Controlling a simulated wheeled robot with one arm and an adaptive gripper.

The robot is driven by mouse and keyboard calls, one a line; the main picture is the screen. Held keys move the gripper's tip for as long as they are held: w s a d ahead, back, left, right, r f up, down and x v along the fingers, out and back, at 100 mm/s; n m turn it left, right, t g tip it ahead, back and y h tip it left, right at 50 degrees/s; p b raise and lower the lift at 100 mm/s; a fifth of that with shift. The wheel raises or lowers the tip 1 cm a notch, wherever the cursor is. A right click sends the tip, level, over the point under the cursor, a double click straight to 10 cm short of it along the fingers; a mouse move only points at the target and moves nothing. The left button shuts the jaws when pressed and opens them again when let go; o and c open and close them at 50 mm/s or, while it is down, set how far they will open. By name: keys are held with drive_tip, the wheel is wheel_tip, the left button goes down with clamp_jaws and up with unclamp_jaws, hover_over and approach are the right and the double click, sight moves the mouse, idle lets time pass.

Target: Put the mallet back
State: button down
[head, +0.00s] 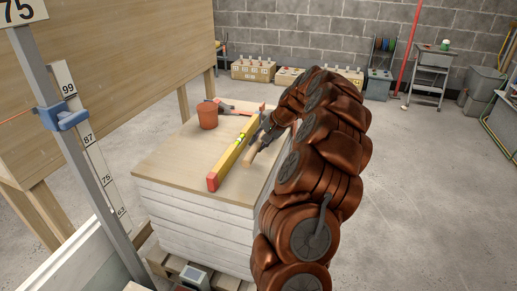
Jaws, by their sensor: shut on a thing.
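A light wooden handle (250,156), which looks like the mallet's, slants over the top of the white stacked block, just right of a yellow spirit level. My gripper (264,134) is at its upper part and shut on it. The dark jaws and my copper-coloured arm cover the rest of the tool, so its head cannot be made out. Whether the handle touches the board or hangs just above it cannot be told.
The yellow level (232,158) with red ends lies along the wooden top (165,155). A terracotta cup (208,116) and a red-handled tool (236,109) are behind it. A grey post (62,110) with number plates stands at left.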

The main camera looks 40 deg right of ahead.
drive_tip(key=shift+f, duration=0.8)
drive_tip(key=c, duration=0.9)
unclamp_jaws()
drive_tip(key=shift+c, duration=0.2)
drive_tip(key=p+v, duration=0.2)
drive_tip(key=v, duration=1)
drive_tip(key=w+a+r+n+g+y, duration=0.2)
drive_tip(key=a+n, duration=0.2)
drive_tip(key=a, duration=1.2)
drive_tip(key=s+a+f+n+g, duration=0.1)
drive_tip(key=s+a+n, duration=0.15)
drive_tip(key=a, duration=0.55)
drive_tip(key=s+a+n+g, duration=0.2)
drive_tip(key=s+a, duration=0.1)
drive_tip(key=a, duration=0.5)
drive_tip(key=s+a+f+n+g+h, duration=0.2)
drive_tip(key=s+a+f, duration=0.1)
drive_tip(key=s+a, duration=0.65)
drive_tip(key=s+f+n+g+h, duration=0.1)
drive_tip(key=s+f, duration=0.1)
drive_tip(key=s, duration=0.6)
drive_tip(key=s+f+n+g+h, duration=0.1)
drive_tip(key=s+f, duration=0.2)
drive_tip(key=s, duration=0.6)
drive_tip(key=shift+g+h, duration=0.3)
